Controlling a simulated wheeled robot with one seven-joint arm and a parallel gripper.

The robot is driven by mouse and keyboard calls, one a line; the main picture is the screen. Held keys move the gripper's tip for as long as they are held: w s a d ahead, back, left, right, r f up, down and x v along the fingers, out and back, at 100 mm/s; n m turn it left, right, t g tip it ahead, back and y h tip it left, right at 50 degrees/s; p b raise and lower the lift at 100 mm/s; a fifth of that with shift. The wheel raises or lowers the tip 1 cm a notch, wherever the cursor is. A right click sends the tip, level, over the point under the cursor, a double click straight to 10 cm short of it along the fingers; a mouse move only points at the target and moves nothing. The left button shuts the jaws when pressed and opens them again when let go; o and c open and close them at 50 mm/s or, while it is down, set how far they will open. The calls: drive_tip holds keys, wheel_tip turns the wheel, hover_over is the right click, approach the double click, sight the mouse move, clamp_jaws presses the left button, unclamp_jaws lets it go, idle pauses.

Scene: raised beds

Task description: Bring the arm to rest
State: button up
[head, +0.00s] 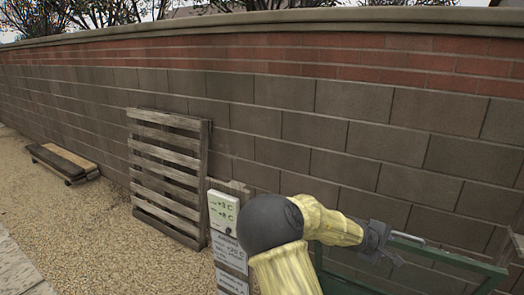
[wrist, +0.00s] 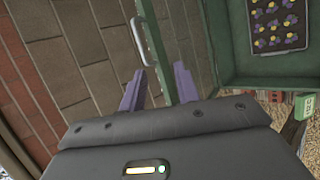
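My gripper (head: 385,248) is at the end of my yellow-sleeved arm, low on the right in the head view. In the wrist view its two purple fingers (wrist: 159,70) stand apart, with nothing seen clasped between them. A green frame edge (wrist: 155,45) runs behind the gap between the fingers. A pale bar handle (wrist: 138,42) on that edge lies just past the left fingertip. In the head view the handle (head: 408,237) shows beside the gripper; I cannot tell whether they touch.
A green box (wrist: 230,55) holds a dark tray of purple and yellow flowers (wrist: 275,22). Its green frame (head: 450,254) lies close to my gripper. A block wall (head: 300,125) stands behind. A pallet (head: 165,175), white sign (head: 223,212) and low plank dolly (head: 65,163) are left; gravel there is open.

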drive_tip(key=s+a+f+m+g+y+b, duration=0.15)
drive_tip(key=s+a+f+m+y, duration=0.3)
drive_tip(key=s+a+f, duration=0.45)
drive_tip(key=s+a+r+m+y+b, duration=0.1)
drive_tip(key=s+a+y, duration=0.1)
drive_tip(key=s+a, duration=0.4)
drive_tip(key=s+a+r+m+y+b, duration=0.1)
drive_tip(key=s+a+r+m+y, duration=0.1)
drive_tip(key=s+a, duration=0.4)
drive_tip(key=a+g+y, duration=0.1)
drive_tip(key=a, duration=0.3)
drive_tip(key=shift+s+a, duration=0.15)
drive_tip(key=shift+a, duration=0.25)
